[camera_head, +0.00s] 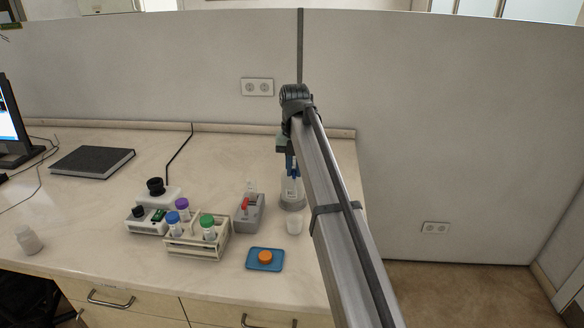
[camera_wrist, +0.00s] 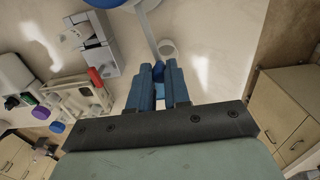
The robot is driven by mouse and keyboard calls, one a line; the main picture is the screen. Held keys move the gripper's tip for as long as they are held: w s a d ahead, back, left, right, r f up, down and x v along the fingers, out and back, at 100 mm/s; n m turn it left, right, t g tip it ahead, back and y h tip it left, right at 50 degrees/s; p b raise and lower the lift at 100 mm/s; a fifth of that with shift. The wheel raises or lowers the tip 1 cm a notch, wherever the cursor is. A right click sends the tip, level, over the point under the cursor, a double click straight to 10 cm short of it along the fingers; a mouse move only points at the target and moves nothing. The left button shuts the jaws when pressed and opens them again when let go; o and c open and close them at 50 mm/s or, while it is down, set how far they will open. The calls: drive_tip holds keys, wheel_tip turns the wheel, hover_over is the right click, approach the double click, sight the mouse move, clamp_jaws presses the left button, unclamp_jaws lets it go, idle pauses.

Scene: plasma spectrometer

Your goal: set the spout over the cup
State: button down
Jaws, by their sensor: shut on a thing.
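My gripper (camera_wrist: 162,75) points down at the back right of the table. Its blue fingers are shut on a dark blue end piece at the tip of the spout, a thin pale grey arm (camera_wrist: 149,38). In the head view my gripper (camera_head: 291,168) is by the grey-based dispenser (camera_head: 292,204), partly hidden by my arm. The white cup (camera_head: 294,226) stands on the table just in front of that base. In the wrist view the cup (camera_wrist: 168,47) shows as a white ring just right of the spout, beyond the fingertips. The height between spout and cup cannot be told.
A grey holder with a red item (camera_head: 249,213), a tube rack (camera_head: 197,243), a white device (camera_head: 148,222) and a blue tray with an orange cap (camera_head: 265,260) stand to the left. The table's right edge is close to the cup. A partition wall stands behind.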

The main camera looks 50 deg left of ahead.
idle(0.3)
drive_tip(key=c, duration=1.1)
unclamp_jaws()
wheel_tip(320, 180, up, 14)
drive_tip(key=shift+f, duration=0.15)
drive_tip(key=shift+w, duration=0.1)
